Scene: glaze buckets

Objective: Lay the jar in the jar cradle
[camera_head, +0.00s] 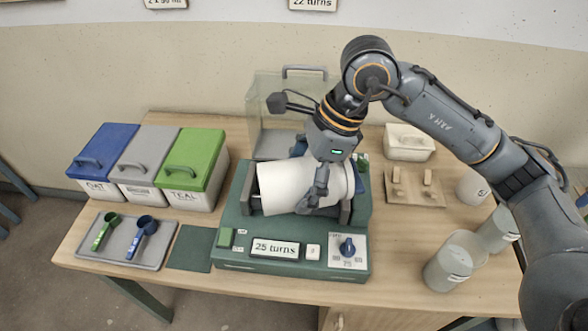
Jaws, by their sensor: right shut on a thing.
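The jar (280,187) is a large white cylinder lying on its side, at or just above the top of a green machine (230,235), between dark upright brackets. My right gripper (318,190) comes down from above and is shut on the jar near its right end. Its fingers hide part of the jar, and I cannot tell whether the jar touches the machine. A wooden board with pale upright blocks (415,200), which looks like the jar cradle, lies to the right and holds nothing. My left gripper is not in view.
Lidded bins in blue (103,145), grey (147,148) and green (193,158) stand at the left. A tray (150,255) holds two scoops. A clear guard (265,100) stands behind the machine. White containers (448,270) stand at the right, near my arm.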

